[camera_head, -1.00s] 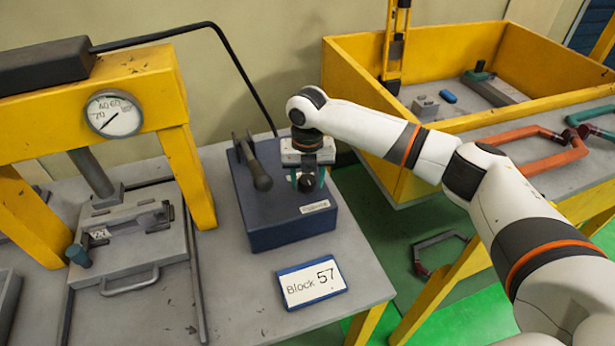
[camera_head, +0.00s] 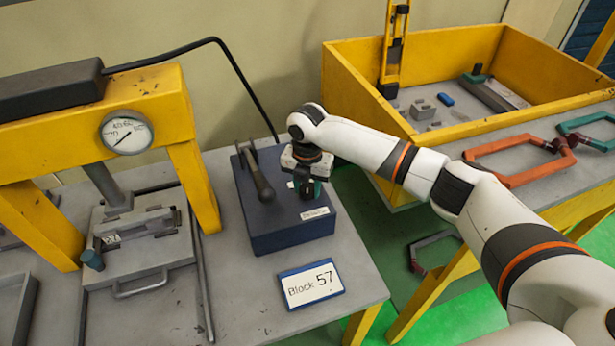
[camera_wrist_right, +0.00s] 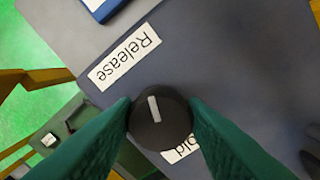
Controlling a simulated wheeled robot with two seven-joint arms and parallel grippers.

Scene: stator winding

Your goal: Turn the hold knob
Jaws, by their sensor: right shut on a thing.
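The hold knob (camera_wrist_right: 160,119) is a round dark knob with a white pointer line, seen in the right wrist view on top of the blue control box (camera_head: 290,237). The pointer lies nearly upright in that view, tilted slightly left. A "Release" label (camera_wrist_right: 124,58) is beside it, and a partly hidden label ending in "old" (camera_wrist_right: 181,151) shows below it. My right gripper (camera_wrist_right: 160,122) is shut on the knob, one green finger on each side. In the head view the gripper (camera_head: 308,186) covers the knob. My left gripper is not in view.
A dark lever (camera_head: 262,178) stands on the box left of my right gripper. A "Block 57" sign (camera_head: 311,285) lies in front. A yellow press with a gauge (camera_head: 126,132) stands at left. A yellow-walled bin (camera_head: 360,130) is behind my right arm.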

